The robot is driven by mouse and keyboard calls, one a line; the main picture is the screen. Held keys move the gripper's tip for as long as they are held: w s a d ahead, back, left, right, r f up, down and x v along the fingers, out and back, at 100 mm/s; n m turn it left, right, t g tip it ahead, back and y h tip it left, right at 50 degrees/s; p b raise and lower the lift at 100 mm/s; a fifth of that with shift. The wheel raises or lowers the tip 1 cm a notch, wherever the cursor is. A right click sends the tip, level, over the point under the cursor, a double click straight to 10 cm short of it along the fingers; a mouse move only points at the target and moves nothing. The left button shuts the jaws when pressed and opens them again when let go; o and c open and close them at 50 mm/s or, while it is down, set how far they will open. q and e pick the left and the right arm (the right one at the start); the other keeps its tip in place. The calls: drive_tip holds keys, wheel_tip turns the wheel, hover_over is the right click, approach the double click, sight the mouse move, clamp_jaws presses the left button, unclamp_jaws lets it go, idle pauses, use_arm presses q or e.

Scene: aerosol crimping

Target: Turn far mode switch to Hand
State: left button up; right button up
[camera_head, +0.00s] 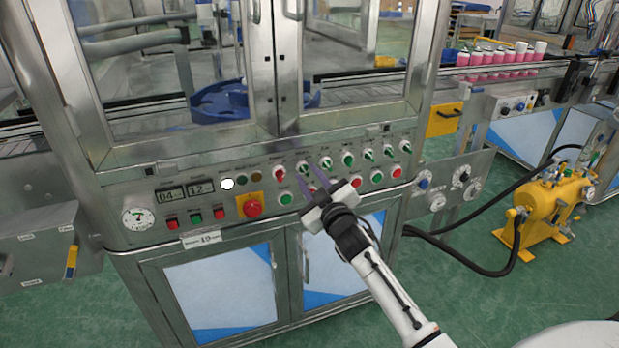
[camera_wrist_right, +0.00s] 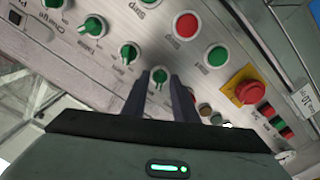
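A row of rotary switches runs along the steel control panel (camera_head: 150,190). A green switch (camera_head: 303,168) stands just right of a red-handled switch (camera_head: 279,173). The green switch also shows in the right wrist view (camera_wrist_right: 159,76), in line between my fingertips. My right gripper (camera_head: 311,180) is in front of the panel with its two fingers apart, empty. Whether the fingertips touch the switch I cannot tell. More green switches (camera_head: 325,162) follow to the right. The labels are too small to tell which is the far mode switch. My left gripper is out of view.
Green and red push buttons (camera_head: 286,199) sit below the switches, close to my fingers. A red emergency stop (camera_head: 252,208) on a yellow plate is further left. Glass doors (camera_head: 350,60) rise above the panel. A yellow pump (camera_head: 545,210) stands on the floor at right.

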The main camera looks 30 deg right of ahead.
drive_tip(key=v, duration=1)
drive_tip(key=shift+s, duration=0.15)
drive_tip(key=shift+a+f, duration=0.1)
drive_tip(key=shift+a, duration=0.05)
drive_tip(key=s+a+f+g+y, duration=0.3)
drive_tip(key=s+a+f+g, duration=0.1)
drive_tip(key=s+a+f, duration=0.6)
drive_tip(key=s+a+f+m+g+y, duration=0.1)
drive_tip(key=s+a+f+g+y, duration=0.2)
drive_tip(key=s+a+f, duration=0.8)
drive_tip(key=s+f+g, duration=0.2)
drive_tip(key=s+f, duration=0.2)
drive_tip(key=f, duration=0.1)
drive_tip(key=shift+a+y, duration=0.3)
drive_tip(key=shift+a, duration=0.05)
drive_tip(key=shift+s+d, duration=0.1)
